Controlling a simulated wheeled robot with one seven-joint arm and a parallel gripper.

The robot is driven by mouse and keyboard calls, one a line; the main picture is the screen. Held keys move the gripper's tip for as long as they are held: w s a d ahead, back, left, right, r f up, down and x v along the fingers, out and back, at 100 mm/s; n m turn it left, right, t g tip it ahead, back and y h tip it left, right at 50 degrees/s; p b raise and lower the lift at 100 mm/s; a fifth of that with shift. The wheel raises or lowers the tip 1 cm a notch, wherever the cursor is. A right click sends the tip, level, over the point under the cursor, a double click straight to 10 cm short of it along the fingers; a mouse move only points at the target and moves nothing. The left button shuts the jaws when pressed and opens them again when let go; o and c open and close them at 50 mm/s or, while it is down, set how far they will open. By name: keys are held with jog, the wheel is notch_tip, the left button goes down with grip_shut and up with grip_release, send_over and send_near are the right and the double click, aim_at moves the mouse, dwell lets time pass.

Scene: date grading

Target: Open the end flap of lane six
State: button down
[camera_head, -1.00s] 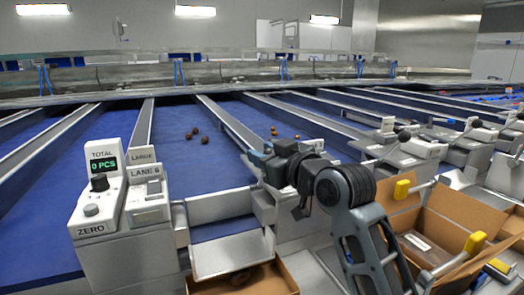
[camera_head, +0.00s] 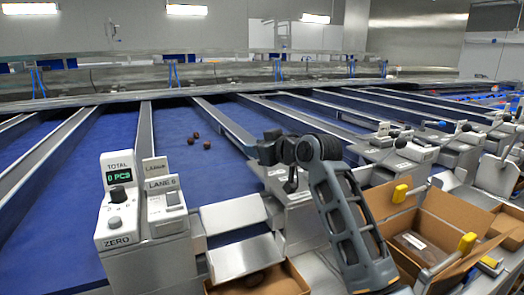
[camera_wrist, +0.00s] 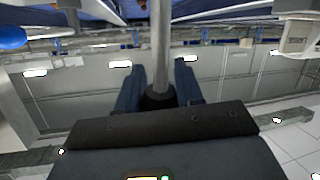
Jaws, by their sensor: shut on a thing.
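The lane six end flap (camera_head: 233,214) is a grey metal plate across the lane's near end, above a sloped metal chute plate (camera_head: 245,258). A blue strip shows between them. The LANE 6 box (camera_head: 162,202) stands to the left. My gripper (camera_wrist: 158,92) is shut on the dark end of a metal lever rod (camera_wrist: 160,40), which runs up between the fingers in the wrist view. In the head view my gripper (camera_head: 268,150) is just right of the lane, and the arm partly hides the lever there.
A few dark dates (camera_head: 197,137) lie on the blue lane belt. A counter box (camera_head: 118,205) reads 0 PCS. A cardboard box (camera_head: 285,280) sits below the chute. A larger open carton (camera_head: 455,215) stands right. More lanes with black-knobbed levers (camera_head: 400,143) run to the right.

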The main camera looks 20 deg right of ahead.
jog(key=f, duration=0.1)
jog(key=w+f+g, duration=0.1)
jog(key=f, duration=0.1)
jog(key=shift+w+g, duration=0.25)
jog(key=shift+g, duration=0.15)
jog(key=shift+d, duration=0.15)
dwell(0.7)
jog(key=c, duration=1)
grip_release()
jog(key=shift+w, duration=0.1)
jog(key=shift+o, duration=1.2)
jog(key=shift+r, duration=0.25)
jog(key=shift+r, duration=0.1)
